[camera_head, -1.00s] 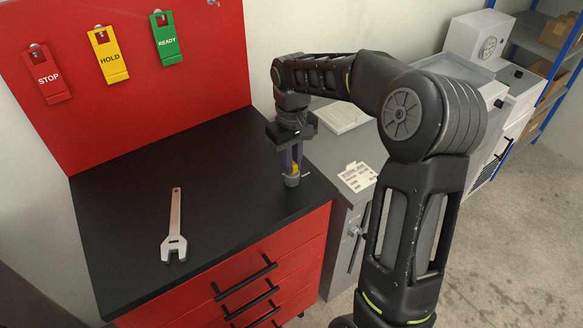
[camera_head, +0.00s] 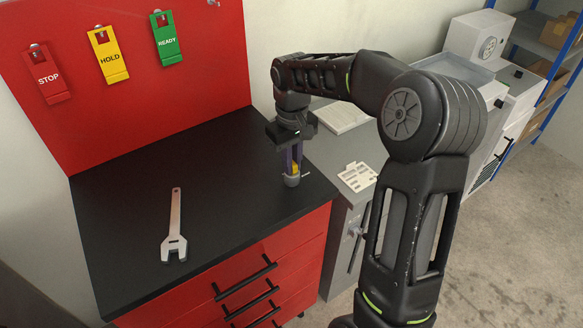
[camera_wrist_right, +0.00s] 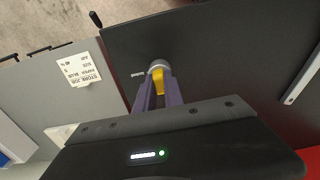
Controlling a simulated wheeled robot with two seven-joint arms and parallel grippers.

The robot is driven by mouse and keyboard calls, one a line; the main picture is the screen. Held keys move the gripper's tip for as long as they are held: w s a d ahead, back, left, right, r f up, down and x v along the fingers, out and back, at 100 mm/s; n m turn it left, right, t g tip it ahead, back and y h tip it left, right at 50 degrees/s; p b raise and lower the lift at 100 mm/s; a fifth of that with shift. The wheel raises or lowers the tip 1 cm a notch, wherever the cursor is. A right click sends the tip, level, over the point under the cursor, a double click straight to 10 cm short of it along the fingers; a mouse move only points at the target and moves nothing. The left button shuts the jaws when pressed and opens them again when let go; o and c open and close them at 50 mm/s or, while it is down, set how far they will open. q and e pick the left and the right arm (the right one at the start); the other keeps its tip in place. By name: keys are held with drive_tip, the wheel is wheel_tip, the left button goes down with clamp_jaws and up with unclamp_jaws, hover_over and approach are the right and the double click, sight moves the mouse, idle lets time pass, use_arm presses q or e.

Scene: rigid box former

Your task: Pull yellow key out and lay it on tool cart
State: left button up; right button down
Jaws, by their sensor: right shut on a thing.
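The yellow key (camera_wrist_right: 158,77) is upright in a small grey round socket (camera_head: 292,181) on the black top of the red tool cart (camera_head: 230,215), near its right edge. My right gripper (camera_head: 293,166) reaches down over it. Its purple fingers are shut on the yellow key, just above the socket. In the right wrist view the gripper (camera_wrist_right: 158,92) has a finger on each side of the key. The lower end of the key is hidden in the socket. My left gripper is out of view.
A grey wrench (camera_head: 174,225) lies on the cart top at the left. The middle of the top is clear. STOP, HOLD and READY tags (camera_head: 110,55) hang on the red back panel. A grey cabinet with a printed card (camera_head: 357,176) stands right of the cart.

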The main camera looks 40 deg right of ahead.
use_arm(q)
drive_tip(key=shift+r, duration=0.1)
use_arm(e)
drive_tip(key=shift+r, duration=0.1)
use_arm(q)
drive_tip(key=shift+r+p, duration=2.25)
drive_tip(key=shift+p, duration=0.1)
use_arm(e)
drive_tip(key=shift+r, duration=2.95)
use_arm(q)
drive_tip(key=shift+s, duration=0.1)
use_arm(e)
drive_tip(key=shift+f, duration=0.1)
